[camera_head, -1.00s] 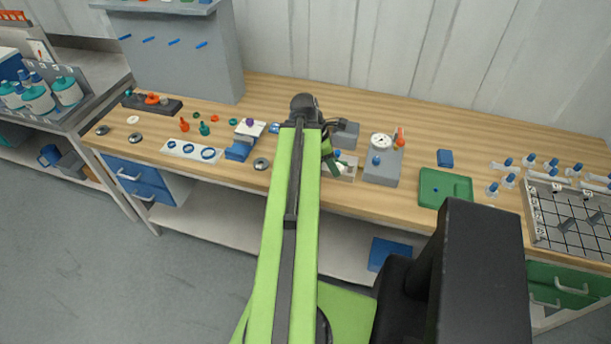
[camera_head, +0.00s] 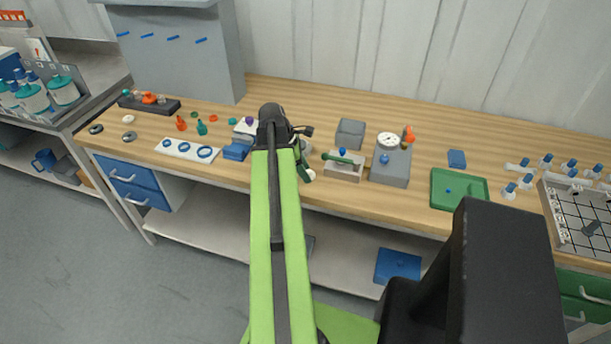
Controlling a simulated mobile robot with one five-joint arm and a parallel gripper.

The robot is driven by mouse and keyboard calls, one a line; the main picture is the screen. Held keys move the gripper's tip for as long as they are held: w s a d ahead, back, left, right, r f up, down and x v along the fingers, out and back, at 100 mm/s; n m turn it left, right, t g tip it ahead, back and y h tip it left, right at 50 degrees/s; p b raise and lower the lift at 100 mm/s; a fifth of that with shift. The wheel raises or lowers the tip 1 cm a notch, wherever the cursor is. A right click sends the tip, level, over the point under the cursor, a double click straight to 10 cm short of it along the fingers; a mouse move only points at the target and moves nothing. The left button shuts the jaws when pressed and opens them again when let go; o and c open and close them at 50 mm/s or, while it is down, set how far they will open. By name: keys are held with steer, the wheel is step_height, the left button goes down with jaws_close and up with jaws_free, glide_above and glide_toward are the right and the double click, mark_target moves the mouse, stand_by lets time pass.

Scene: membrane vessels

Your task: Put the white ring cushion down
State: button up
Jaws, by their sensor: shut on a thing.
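My gripper (camera_head: 304,164) is over the front part of the wooden bench, past the end of my green arm, and part of it is hidden behind the arm. A small white rounded piece (camera_head: 311,173), which looks like the white ring cushion, shows at its fingertips. The gripper is shut on it. The piece is too small to tell whether it touches the bench top. Another small white ring (camera_head: 127,119) lies on the bench at the far left.
Right of my gripper stand a pale box with a green-handled tool (camera_head: 343,159), a grey gauge block (camera_head: 391,165) and a green tray (camera_head: 458,190). A white plate with blue rings (camera_head: 187,150) and a blue block (camera_head: 237,150) are to the left. Bare wood (camera_head: 330,190) lies along the front edge.

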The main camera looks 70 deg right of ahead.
steer(key=shift+f, duration=0.5)
steer(key=o, duration=1.3)
steer(key=shift+r+p, duration=0.4)
steer(key=shift+p, duration=0.05)
steer(key=p+v, duration=1)
steer(key=v, duration=0.1)
steer(key=shift+w+r+p, duration=0.2)
steer(key=shift+w+p, duration=0.05)
steer(key=shift+p, duration=0.05)
